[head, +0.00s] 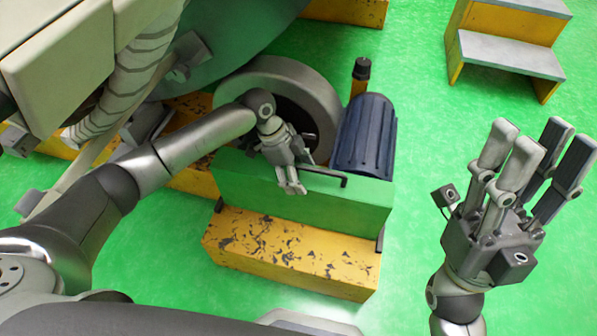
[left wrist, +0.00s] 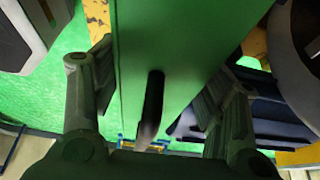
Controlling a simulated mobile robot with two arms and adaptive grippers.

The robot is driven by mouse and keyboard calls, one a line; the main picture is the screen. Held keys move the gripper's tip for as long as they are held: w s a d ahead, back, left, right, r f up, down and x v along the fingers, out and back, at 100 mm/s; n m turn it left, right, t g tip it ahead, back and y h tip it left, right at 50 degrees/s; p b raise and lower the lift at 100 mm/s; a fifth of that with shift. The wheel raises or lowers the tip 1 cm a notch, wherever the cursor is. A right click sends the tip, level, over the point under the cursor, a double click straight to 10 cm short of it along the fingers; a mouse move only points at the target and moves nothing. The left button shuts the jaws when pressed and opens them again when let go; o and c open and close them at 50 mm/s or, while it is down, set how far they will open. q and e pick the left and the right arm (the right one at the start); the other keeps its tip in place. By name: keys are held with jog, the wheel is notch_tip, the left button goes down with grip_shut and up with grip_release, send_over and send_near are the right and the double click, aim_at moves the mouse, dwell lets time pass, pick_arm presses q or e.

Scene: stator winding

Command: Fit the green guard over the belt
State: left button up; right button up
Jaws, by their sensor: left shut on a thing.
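The green guard (head: 330,208) is a long box-like cover beside the grey wheel (head: 320,85) and the dark blue motor (head: 368,140), above a worn yellow base (head: 290,255). A black handle (head: 325,175) runs along its top. My left gripper (head: 293,188) is at this handle and shut on it. In the left wrist view the handle (left wrist: 152,105) stands between my fingers against the guard's green face (left wrist: 190,30). I cannot make out the belt or whether the guard touches the base. My right gripper (head: 538,140) is open and empty, fingers up, at the right.
A yellow step stand with grey treads (head: 510,55) is at the top right. A large green machine body (head: 230,40) rises behind my left arm. An orange post with a black top (head: 361,70) stands behind the motor. Green floor (head: 420,110) is clear between motor and steps.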

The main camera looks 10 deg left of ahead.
pick_arm(q)
jog(key=shift+f, duration=0.9)
dwell(0.6)
jog(key=o, duration=1.2)
jog(key=shift+o, duration=0.6)
jog(key=v, duration=1.2)
jog(key=shift+d, duration=0.1)
